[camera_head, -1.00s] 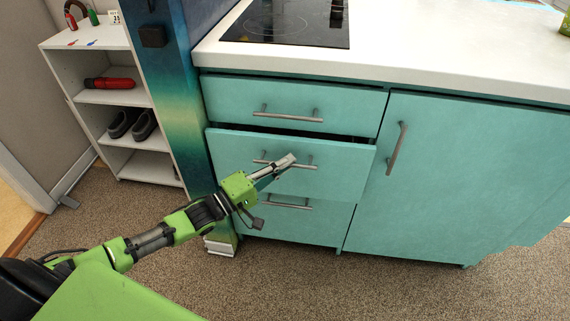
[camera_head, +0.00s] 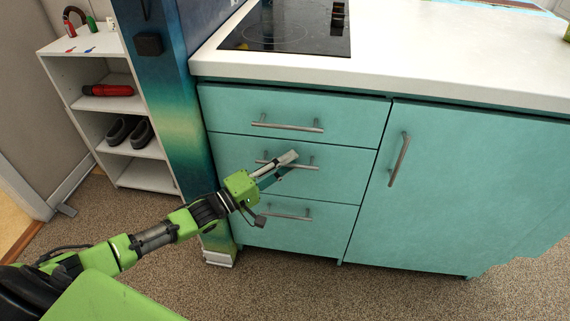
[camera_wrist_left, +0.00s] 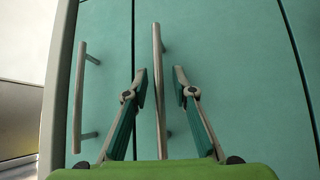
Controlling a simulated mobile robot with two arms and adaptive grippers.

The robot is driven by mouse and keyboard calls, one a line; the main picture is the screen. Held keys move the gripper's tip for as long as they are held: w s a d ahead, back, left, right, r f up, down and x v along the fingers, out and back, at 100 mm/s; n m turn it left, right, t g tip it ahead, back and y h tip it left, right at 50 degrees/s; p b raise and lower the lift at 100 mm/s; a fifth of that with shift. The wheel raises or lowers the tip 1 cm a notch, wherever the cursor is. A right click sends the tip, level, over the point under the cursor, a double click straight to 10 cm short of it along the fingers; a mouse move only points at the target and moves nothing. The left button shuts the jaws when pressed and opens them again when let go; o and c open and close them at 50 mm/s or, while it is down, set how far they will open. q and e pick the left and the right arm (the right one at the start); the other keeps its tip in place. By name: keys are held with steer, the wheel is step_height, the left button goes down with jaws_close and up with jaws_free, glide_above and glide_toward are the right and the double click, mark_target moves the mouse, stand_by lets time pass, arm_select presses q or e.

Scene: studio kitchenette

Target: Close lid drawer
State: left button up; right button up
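The middle drawer (camera_head: 338,181) of the teal cabinet sits flush with the drawers above and below it in the head view. Its bar handle (camera_head: 305,167) is partly hidden by my left gripper (camera_head: 289,162). In the left wrist view, my left gripper (camera_wrist_left: 161,78) has its two fingers apart, with the middle drawer's handle (camera_wrist_left: 157,60) showing between them. I cannot tell whether a fingertip touches the drawer front. The top drawer (camera_head: 292,115) and bottom drawer (camera_head: 300,226) are also flush. My right gripper is in neither view.
A white countertop (camera_head: 440,50) with a black cooktop (camera_head: 290,30) lies above the drawers. A cabinet door (camera_head: 465,185) is to the right. A blue-green wall post (camera_head: 168,100) and a white shelf with shoes (camera_head: 150,175) stand to the left. The carpet in front is clear.

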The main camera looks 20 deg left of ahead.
arm_select(q)
steer(key=v, duration=1.2)
